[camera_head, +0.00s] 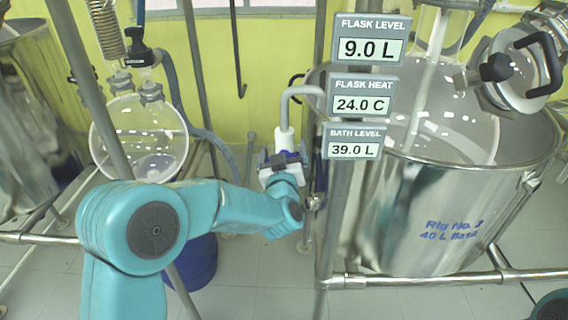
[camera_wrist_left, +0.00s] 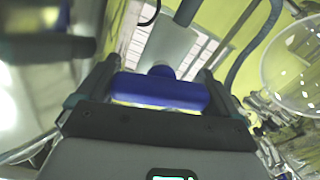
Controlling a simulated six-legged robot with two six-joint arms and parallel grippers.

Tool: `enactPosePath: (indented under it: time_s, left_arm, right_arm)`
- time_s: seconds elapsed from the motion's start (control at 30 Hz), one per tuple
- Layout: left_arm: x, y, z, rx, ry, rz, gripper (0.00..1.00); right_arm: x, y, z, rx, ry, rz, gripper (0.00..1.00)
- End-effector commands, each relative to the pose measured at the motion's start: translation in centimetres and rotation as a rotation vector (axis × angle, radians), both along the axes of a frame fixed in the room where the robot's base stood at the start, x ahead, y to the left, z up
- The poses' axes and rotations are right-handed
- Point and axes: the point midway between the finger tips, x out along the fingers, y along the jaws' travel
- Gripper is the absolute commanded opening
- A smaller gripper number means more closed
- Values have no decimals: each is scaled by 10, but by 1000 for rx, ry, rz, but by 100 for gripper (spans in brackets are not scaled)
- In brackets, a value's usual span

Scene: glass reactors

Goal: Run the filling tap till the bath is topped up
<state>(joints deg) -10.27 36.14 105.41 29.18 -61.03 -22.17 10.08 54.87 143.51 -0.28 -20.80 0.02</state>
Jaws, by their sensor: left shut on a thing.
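The filling tap has a pale spout (camera_head: 285,108) that bends over the rim of the steel bath (camera_head: 420,225). Its blue handle (camera_head: 293,157) shows at my left gripper (camera_head: 280,163) in the head view. In the left wrist view the blue handle (camera_wrist_left: 160,92) lies crosswise between the two fingers of my left gripper (camera_wrist_left: 158,80), which is shut on it. The bath level sign (camera_head: 354,143) reads 39.0 L. Whether water runs from the spout cannot be told. My right gripper is not in view.
The flask level sign (camera_head: 370,39) reads 9.0 L and the flask heat sign (camera_head: 362,96) reads 24.0 C. A steel post stands just right of the tap. A round glass flask (camera_head: 140,140) hangs at left. Steel frame rails (camera_head: 430,281) run low around the bath.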

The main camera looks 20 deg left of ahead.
Motion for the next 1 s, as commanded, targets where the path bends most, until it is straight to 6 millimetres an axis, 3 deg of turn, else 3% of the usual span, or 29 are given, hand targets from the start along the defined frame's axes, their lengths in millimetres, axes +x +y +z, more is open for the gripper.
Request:
enactPosePath:
  time_s: [0.03,0.33,1.0]
  left_arm:
    - [0,0,-6,-32,-11,0,64]
    - [0,1,-4,-190,-54,0,64]
    - [0,1,-1,-255,-71,0,64]
  right_arm:
    - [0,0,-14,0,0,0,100]
    - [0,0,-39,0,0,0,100]
    - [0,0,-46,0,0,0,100]
